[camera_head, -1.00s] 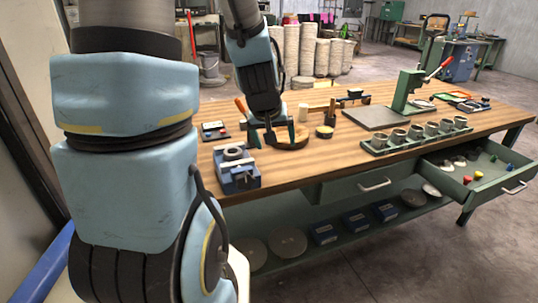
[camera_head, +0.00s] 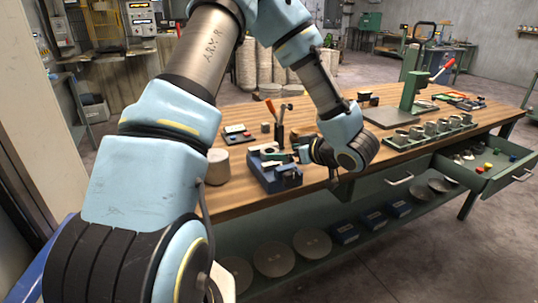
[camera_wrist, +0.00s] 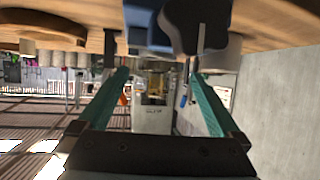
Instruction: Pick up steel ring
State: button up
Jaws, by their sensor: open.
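The blue vise-like block (camera_head: 275,170) stands near the front edge of the wooden workbench (camera_head: 235,198). I cannot clearly make out a steel ring; the top of the block is partly covered by my gripper. My gripper (camera_head: 287,156) is beside and over the block, turned sideways and pointing left. In the wrist view my gripper (camera_wrist: 158,77) has its two green fingers apart with nothing between them. The wrist view is upside down, and the blue block (camera_wrist: 148,35) is at its top, next to a dark shape. I cannot tell whether the fingers touch the block.
A pale cylinder (camera_head: 217,167) stands left of the block. A small panel (camera_head: 237,134) lies behind it. A rack of several grey cups (camera_head: 430,133) and a green press (camera_head: 410,92) are to the right. An open drawer (camera_head: 484,172) juts out at the right front.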

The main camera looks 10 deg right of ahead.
aim_at(267, 150)
jog(key=shift+w+d+p+x, duration=0.15)
jog(key=shift+p+x, duration=0.55)
jog(key=shift+x, duration=1.35)
jog(key=shift+w+d+p+x, duration=0.15)
jog(key=shift+p+x, duration=0.55)
jog(key=shift+x, duration=1.3)
jog(key=shift+r, duration=0.1)
grip_shut()
